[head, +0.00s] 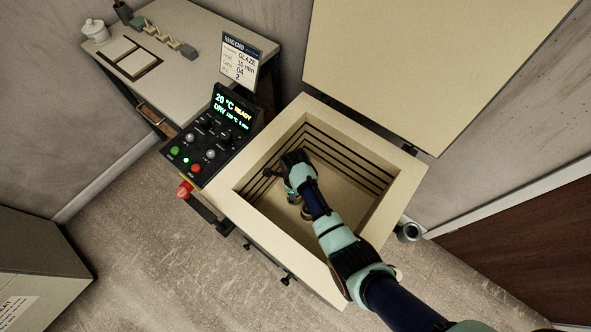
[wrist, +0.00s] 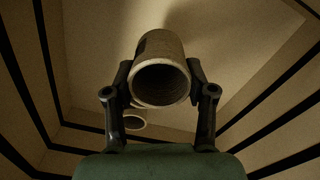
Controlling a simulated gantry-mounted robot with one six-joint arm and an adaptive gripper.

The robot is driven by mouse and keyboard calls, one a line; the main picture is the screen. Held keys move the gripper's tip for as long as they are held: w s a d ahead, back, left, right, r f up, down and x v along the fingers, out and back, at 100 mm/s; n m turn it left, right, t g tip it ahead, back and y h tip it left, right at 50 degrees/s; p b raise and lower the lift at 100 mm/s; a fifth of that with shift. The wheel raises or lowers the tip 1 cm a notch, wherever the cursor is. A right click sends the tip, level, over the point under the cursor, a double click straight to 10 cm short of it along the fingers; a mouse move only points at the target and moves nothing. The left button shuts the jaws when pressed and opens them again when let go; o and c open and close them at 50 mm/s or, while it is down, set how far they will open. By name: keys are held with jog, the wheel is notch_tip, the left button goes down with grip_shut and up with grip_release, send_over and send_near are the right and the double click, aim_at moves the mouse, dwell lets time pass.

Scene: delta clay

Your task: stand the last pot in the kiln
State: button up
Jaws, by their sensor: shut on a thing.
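The kiln (head: 230,192) stands open, its inner walls banded with dark grooves. My arm reaches down into it, with my gripper (wrist: 160,70) low inside the chamber. In the wrist view the gripper is shut on a pale brown, cylindrical pot (wrist: 158,47), one finger on each side, its round dark opening facing the camera. Another pot (wrist: 134,127) shows partly below and behind it, its rim visible and the rest hidden. In the head view my wrist and arm hide the held pot. I cannot tell whether the held pot touches the floor.
The raised lid (head: 390,70) stands behind the kiln. A control panel (head: 205,140) showing READY is mounted at its left, with a red knob (head: 185,189) below. A bench (head: 195,80) with a white lidded jar (head: 95,31) stands behind. The kiln walls closely surround my gripper.

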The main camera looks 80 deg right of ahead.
jog(key=shift+f+b, duration=1.15)
jog(key=shift+f, duration=1.7)
jog(key=shift+w, duration=0.1)
jog(key=shift+f, duration=0.1)
jog(key=o, duration=1.2)
notch_tip(320, 180, up, 12)
jog(key=p, duration=0.5)
jog(key=shift+p, duration=0.4)
